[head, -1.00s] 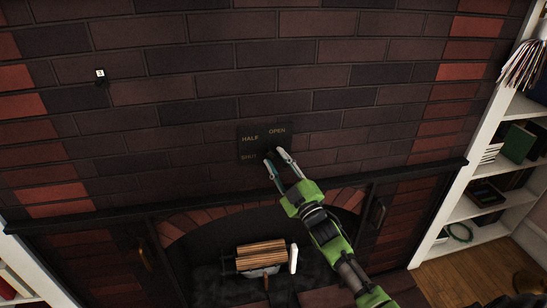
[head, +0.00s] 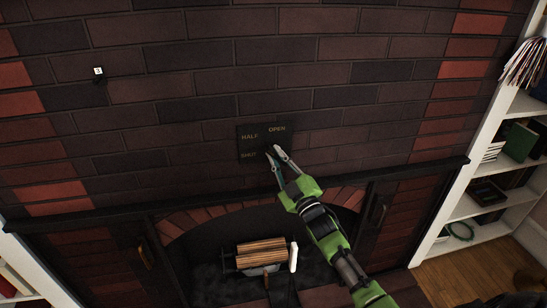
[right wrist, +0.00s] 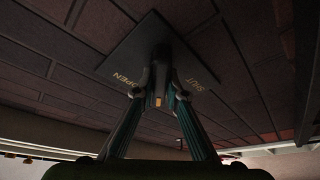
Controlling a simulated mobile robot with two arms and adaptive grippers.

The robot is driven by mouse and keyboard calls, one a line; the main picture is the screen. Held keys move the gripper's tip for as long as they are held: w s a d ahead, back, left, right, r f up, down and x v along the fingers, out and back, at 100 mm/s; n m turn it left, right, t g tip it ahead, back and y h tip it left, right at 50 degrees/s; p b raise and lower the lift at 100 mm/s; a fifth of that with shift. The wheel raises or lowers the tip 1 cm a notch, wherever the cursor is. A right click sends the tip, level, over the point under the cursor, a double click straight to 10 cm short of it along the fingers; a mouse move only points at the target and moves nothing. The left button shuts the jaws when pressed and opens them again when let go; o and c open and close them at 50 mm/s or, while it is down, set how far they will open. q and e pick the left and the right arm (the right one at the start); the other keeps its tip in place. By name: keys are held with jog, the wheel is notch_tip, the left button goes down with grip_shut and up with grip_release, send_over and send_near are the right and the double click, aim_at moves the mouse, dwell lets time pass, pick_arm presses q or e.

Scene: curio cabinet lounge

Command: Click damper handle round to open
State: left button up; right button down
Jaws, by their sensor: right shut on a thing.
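A dark damper plate (head: 262,133) is fixed to the brick wall above the fireplace. Its labels read HALF at upper left, OPEN at upper right and SHUT at lower left. My right gripper (head: 272,153) is at the plate's lower right part, with its fingers shut on the damper handle. In the right wrist view the plate (right wrist: 139,46) is behind the dark handle (right wrist: 160,62), and the fingertips (right wrist: 159,88) close on it from both sides. A small orange mark shows between the fingers. The handle's exact pointing is hard to tell. My left gripper is not in view.
Below are a dark mantel edge (head: 110,203) and the firebox, with several logs (head: 261,253) inside. White bookshelves (head: 480,205) stand at the right. A small white-faced item (head: 98,71) is on the wall at upper left. The wall around the plate is otherwise clear.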

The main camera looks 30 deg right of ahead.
jog(key=m+h+b, duration=0.2)
jog(key=m, duration=0.3)
jog(key=shift+d+t, duration=0.1)
jog(key=shift+t, duration=0.3)
jog(key=m+h, duration=0.2)
jog(key=m, duration=0.1)
jog(key=shift+s+d+b, duration=0.1)
jog(key=shift+d+b, duration=0.05)
jog(key=shift+b, duration=0.15)
jog(key=shift+d+m+h, duration=0.15)
jog(key=shift+m+h, duration=0.95)
jog(key=shift+m, duration=1)
jog(key=c, duration=2)
grip_release()
jog(key=shift+c, duration=0.2)
jog(key=shift+s+r, duration=0.15)
